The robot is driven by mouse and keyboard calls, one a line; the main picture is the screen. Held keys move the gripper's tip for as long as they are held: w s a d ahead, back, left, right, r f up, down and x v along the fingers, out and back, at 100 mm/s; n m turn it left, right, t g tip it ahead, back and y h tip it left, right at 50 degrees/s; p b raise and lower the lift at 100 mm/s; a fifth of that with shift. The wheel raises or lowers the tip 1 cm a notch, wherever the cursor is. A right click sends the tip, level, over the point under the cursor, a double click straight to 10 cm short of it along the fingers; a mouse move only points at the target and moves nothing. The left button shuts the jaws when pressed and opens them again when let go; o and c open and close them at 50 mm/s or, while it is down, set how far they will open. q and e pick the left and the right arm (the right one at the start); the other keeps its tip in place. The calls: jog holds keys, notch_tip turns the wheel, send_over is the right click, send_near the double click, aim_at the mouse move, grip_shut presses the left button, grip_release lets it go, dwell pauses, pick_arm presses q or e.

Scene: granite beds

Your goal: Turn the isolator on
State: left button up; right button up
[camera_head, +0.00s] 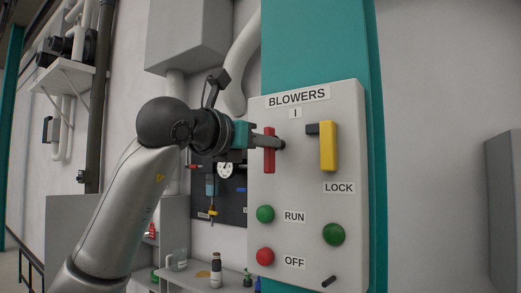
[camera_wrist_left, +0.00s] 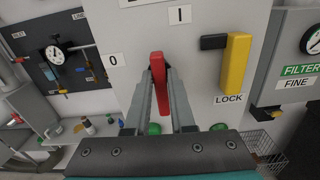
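The red isolator handle (camera_head: 269,150) is upright on the grey BLOWERS panel (camera_head: 310,210), below and left of the "I" label (camera_head: 295,113). In the wrist view the handle (camera_wrist_left: 159,82) lies between the two fingers, tilted slightly, with the "0" label (camera_wrist_left: 113,59) to its left and the "I" label (camera_wrist_left: 180,14) up and right. My left gripper (camera_head: 278,144) reaches in from the left and its fingers straddle the handle closely, seeming shut on it. The handle's pivot is hidden. My right gripper is in neither view.
A yellow LOCK handle (camera_head: 328,146) with a black block (camera_head: 313,129) is right of the red handle. Green (camera_head: 265,214) and red (camera_head: 265,256) buttons and a larger green knob (camera_head: 333,234) lie below. A gauge board (camera_wrist_left: 62,50) and a shelf with bottles stand left.

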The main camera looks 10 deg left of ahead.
pick_arm(q)
jog(key=o, duration=0.4)
jog(key=shift+c, duration=0.2)
jog(key=b+v, duration=0.2)
jog(key=v, duration=0.4)
jog(key=shift+b, duration=0.35)
jog(key=shift+s, duration=0.15)
